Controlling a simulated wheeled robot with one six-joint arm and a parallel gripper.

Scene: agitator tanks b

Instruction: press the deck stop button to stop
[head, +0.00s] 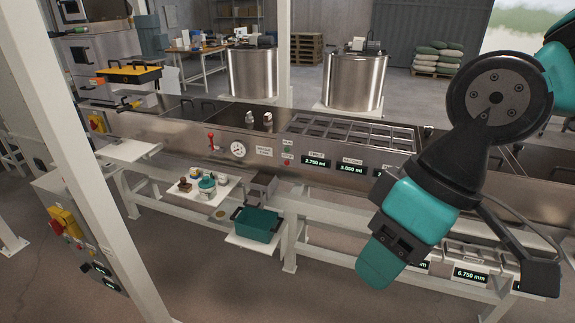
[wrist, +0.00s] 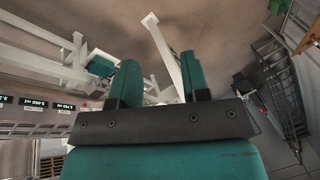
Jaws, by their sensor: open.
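The deck front panel (head: 225,140) carries a small green button (head: 287,149) with a red spot (head: 287,158) just under it, left of the digital readouts. I cannot read the labels, so which one is the deck stop button is unclear. A yellow box with a red button (head: 66,222) is on the lower left cabinet. My gripper (head: 380,272) hangs at the right in the head view, apart from the panel and well right of the small buttons. In the wrist view my gripper (wrist: 160,72) has two teal fingers spread apart with nothing between them.
A red-handled valve (head: 211,141) and a round gauge (head: 238,149) are left of the small buttons. A teal bin (head: 256,224) and a white tray (head: 190,194) with small items stick out below. A white post (head: 95,170) crosses the left side.

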